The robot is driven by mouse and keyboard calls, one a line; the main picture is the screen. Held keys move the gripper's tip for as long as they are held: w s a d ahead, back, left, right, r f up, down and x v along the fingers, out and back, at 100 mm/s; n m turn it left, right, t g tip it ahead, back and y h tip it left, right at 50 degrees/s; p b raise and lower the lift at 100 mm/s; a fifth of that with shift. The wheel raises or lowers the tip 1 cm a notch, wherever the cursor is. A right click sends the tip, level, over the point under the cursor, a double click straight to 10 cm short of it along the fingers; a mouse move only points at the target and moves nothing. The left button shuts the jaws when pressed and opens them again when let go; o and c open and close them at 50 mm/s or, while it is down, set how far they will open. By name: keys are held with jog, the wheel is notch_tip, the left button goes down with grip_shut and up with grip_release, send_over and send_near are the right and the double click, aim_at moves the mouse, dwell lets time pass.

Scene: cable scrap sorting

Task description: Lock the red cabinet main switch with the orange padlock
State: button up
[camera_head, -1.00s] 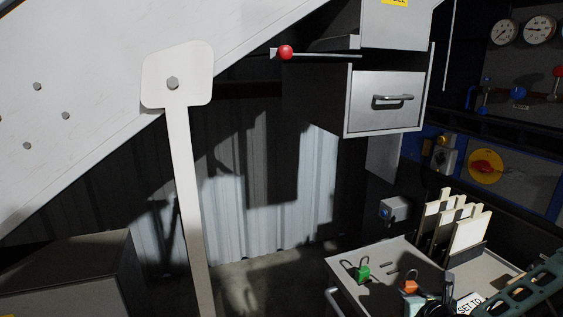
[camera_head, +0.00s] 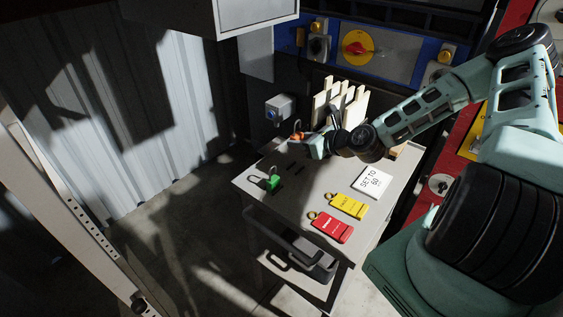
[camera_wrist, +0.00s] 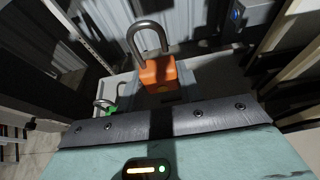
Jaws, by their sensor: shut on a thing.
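The orange padlock (camera_wrist: 158,74) stands upright just beyond my gripper (camera_wrist: 160,112) in the wrist view, its steel shackle pointing up. My gripper is shut on it, over the cart top. In the head view the padlock (camera_head: 297,136) shows small at the tip of my gripper (camera_head: 309,143), partly hidden by it. The red main switch (camera_head: 356,48) sits on a yellow disc on a grey plate of the blue cabinet front, behind the cart. Its locking hole cannot be made out.
A green padlock (camera_head: 273,184), red tag (camera_head: 332,227), yellow tag (camera_head: 348,206) and white "SET TO 60" card (camera_head: 372,181) lie on the cart (camera_head: 300,208). Upright pale boards (camera_head: 340,97) stand at its back, between cart and cabinet. A small grey box (camera_head: 280,108) is nearby.

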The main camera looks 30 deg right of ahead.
aim_at(299, 171)
jog(key=shift+w+d+r, duration=0.1)
jog(key=shift+w+r, duration=0.05)
jog(key=shift+w, duration=0.05)
notch_tip(299, 171, down, 10)
jog(key=shift+r+p, duration=0.15)
jog(key=shift+p, duration=0.3)
dwell(0.4)
jog(key=shift+f, duration=0.25)
jog(key=o, duration=1)
jog(key=shift+o, duration=0.2)
jog(key=shift+r, duration=0.15)
